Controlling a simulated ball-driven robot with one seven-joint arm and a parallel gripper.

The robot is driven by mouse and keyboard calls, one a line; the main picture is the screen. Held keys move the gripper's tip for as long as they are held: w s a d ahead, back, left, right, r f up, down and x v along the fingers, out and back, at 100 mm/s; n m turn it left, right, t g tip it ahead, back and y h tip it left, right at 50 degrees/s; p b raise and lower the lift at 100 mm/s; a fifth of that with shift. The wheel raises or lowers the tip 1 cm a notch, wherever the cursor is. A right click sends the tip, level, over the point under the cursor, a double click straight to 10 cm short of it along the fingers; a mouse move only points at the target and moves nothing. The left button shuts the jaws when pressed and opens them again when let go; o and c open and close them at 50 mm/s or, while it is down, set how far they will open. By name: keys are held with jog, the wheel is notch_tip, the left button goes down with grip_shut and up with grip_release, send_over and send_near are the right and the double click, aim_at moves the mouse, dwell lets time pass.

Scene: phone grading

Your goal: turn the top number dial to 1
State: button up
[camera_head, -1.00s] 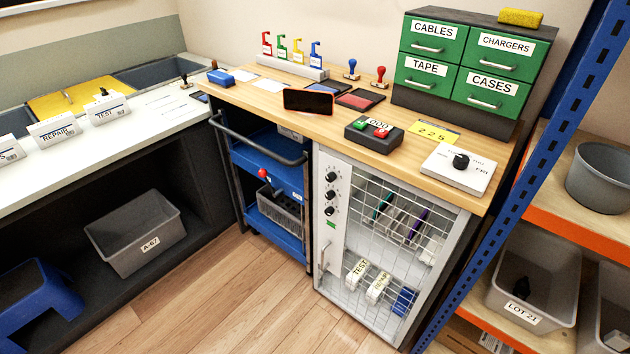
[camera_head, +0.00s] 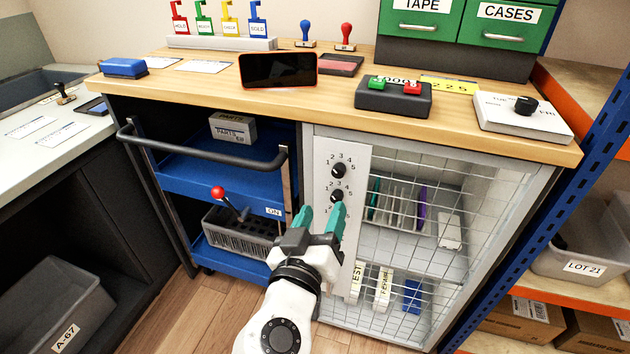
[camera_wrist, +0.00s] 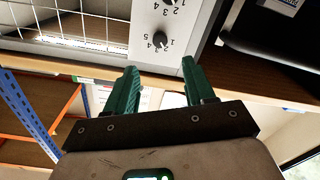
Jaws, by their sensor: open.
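The top number dial (camera_head: 338,170) is a round black knob on the pale panel at the left of the wire-mesh cabinet door. Small numbers 1 to 5 arc around it. I cannot tell which number it points to. A second dial (camera_head: 336,196) sits just below it; the lower panel is partly hidden by my gripper. My gripper (camera_head: 321,211), with teal fingers, is open and empty, below and left of the top dial, apart from it. In the wrist view, which is upside down, the top dial (camera_wrist: 161,38) shows beyond the open fingers of my gripper (camera_wrist: 159,68).
The wooden counter (camera_head: 215,90) overhangs the panel. A blue trolley (camera_head: 180,180) with a dark handrail and red-knobbed lever (camera_head: 218,192) stands to the left. The mesh door (camera_head: 420,210) is to the right. A blue shelf post (camera_head: 590,150) stands further right.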

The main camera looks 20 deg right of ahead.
aim_at(336, 173)
jog(key=b+x, duration=0.1)
jog(key=x, duration=0.9)
jog(key=shift+w+d, duration=0.25)
jog(key=shift+w, duration=0.05)
jog(key=shift+c, duration=0.3)
grip_shut()
jog(key=shift+r+n+p, duration=0.1)
jog(key=shift+n+p, duration=0.2)
jog(key=n+p, duration=0.1)
jog(key=n, duration=0.1)
jog(key=shift+r+n, duration=0.1)
jog(key=shift+n, duration=0.3)
jog(key=shift+a+n+p, duration=0.1)
jog(key=shift+n+p, duration=1.35)
jog(key=shift+n, duration=0.75)
